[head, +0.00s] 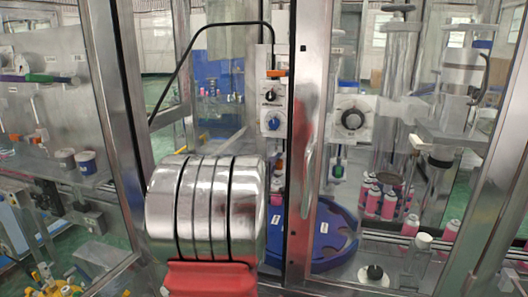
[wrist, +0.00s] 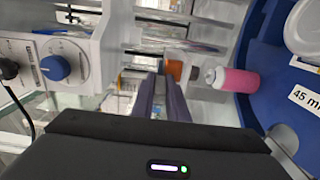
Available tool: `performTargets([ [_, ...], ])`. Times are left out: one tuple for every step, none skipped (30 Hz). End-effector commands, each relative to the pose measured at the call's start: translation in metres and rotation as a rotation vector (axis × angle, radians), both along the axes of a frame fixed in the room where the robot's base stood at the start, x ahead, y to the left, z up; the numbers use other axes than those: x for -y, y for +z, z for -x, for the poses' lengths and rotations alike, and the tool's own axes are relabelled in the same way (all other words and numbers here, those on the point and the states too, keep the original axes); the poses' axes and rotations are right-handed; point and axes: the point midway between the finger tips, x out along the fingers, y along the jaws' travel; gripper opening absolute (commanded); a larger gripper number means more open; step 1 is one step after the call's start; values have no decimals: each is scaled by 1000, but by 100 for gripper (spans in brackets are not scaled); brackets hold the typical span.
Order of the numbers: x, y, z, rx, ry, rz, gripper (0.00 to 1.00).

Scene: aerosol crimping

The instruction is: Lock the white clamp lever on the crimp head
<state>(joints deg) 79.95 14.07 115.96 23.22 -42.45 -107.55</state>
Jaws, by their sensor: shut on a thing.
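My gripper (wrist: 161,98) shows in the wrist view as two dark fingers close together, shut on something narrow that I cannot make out. In the head view it is hidden, with my silver arm in front. I cannot make out a white clamp lever for certain in either view. At the right of the head view, behind glass, a metal cylinder unit (head: 462,72) with a dark curved handle (head: 481,80) stands on a bracket. I cannot tell whether this is the crimp head.
A panel with a blue knob (wrist: 55,68) is at left. Metal frame posts (head: 310,110) and glass hem the space. Several pink cans (head: 388,205) stand right of the turntable (head: 338,238).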

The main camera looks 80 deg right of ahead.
Motion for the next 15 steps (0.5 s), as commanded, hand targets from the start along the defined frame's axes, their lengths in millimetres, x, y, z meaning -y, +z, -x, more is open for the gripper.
performTargets([
  [0, -2, 1, 0, -1, -4, 1],
  [0, -2, 0, 0, -1, -4, 1],
  [0, -2, 0, 0, -1, -4, 1],
  [0, -2, 0, 0, -1, -4, 1],
  [0, -2, 0, 0, -1, -4, 1],
  [0, -2, 0, 0, 0, -4, 1],
  [0, -2, 0, 0, 0, -4, 1],
  [0, -2, 1, 0, 0, -4, 1],
  [-1, -2, 1, 0, -1, -4, 1],
  [-1, -2, 2, 0, -1, -4, 1],
  [-1, -2, 3, 0, -1, -4, 1],
  [-1, -2, 5, 0, -2, -4, 1],
  [-1, -2, 7, -1, -2, -4, 1],
  [-1, -2, 8, -1, -2, -4, 1],
  [-2, -2, 10, -1, -2, -4, 1],
])
